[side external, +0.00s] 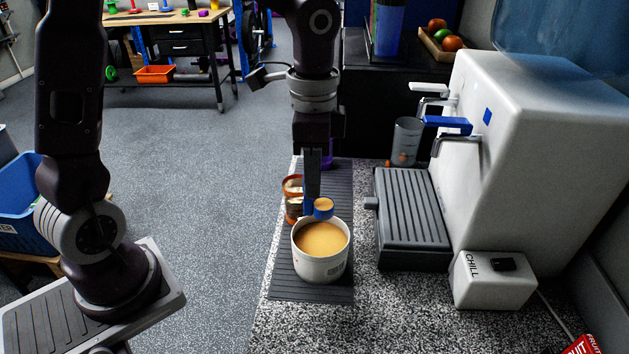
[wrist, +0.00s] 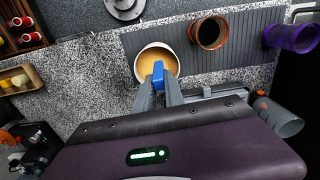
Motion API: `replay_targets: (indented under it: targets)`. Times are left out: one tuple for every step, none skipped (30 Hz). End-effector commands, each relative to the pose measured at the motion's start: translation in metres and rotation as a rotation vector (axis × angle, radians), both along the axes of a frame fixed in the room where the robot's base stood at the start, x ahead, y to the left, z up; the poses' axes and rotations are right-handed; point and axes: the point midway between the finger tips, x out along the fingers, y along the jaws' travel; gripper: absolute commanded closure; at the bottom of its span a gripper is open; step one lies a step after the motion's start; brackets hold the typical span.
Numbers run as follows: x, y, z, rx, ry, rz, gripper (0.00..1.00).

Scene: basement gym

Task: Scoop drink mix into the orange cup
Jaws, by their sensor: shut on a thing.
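My gripper (side external: 311,196) is shut on the blue scoop (side external: 323,212), which has tan powder in its bowl. The scoop is upright over the back rim of a white tub (side external: 321,268) filled with tan drink mix (side external: 321,238). In the wrist view my gripper (wrist: 160,92) holds the blue scoop (wrist: 158,74) over the tub's near side, its bowl mostly hidden. The orange cup (wrist: 209,32) stands upright and open just right of the tub in the wrist view. In the side view the orange cup (side external: 292,200) is behind the tub, partly hidden by my fingers.
A purple cup (wrist: 293,37) stands beyond the orange cup on the same grey ribbed mat (side external: 312,292). A white drink dispenser (side external: 540,120) with a dark drip tray (side external: 413,215) stands at the right. A grey tumbler (side external: 406,141) is near its taps.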

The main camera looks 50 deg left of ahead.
Motion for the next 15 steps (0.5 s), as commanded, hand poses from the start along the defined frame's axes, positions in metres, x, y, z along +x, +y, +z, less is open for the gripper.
replay_targets:
  targets:
    - [0.004, 0.009, 0.001, 0.005, 0.003, 0.079, 1.0]
    - [0.007, 0.016, 0.002, 0.007, 0.005, 0.141, 1.0]
    - [0.01, 0.027, 0.003, 0.01, 0.008, 0.233, 1.0]
    - [0.013, 0.035, 0.005, 0.012, 0.009, 0.304, 1.0]
    - [0.016, 0.043, 0.007, 0.012, 0.008, 0.378, 1.0]
    - [0.019, 0.055, 0.009, 0.013, 0.008, 0.475, 1.0]
    - [0.021, 0.063, 0.011, 0.012, 0.008, 0.546, 1.0]
    - [0.023, 0.071, 0.013, 0.012, 0.007, 0.615, 1.0]
    - [0.026, 0.08, 0.017, 0.01, 0.002, 0.697, 1.0]
    - [0.027, 0.087, 0.019, 0.007, -0.001, 0.752, 1.0]
    - [0.028, 0.092, 0.02, 0.006, -0.003, 0.797, 1.0]
    - [0.029, 0.098, 0.022, 0.003, -0.005, 0.845, 1.0]
    - [0.03, 0.101, 0.023, 0.0, -0.005, 0.873, 1.0]
    - [0.03, 0.104, 0.024, -0.004, -0.005, 0.893, 1.0]
    - [0.029, 0.107, 0.023, -0.017, 0.0, 0.91, 1.0]
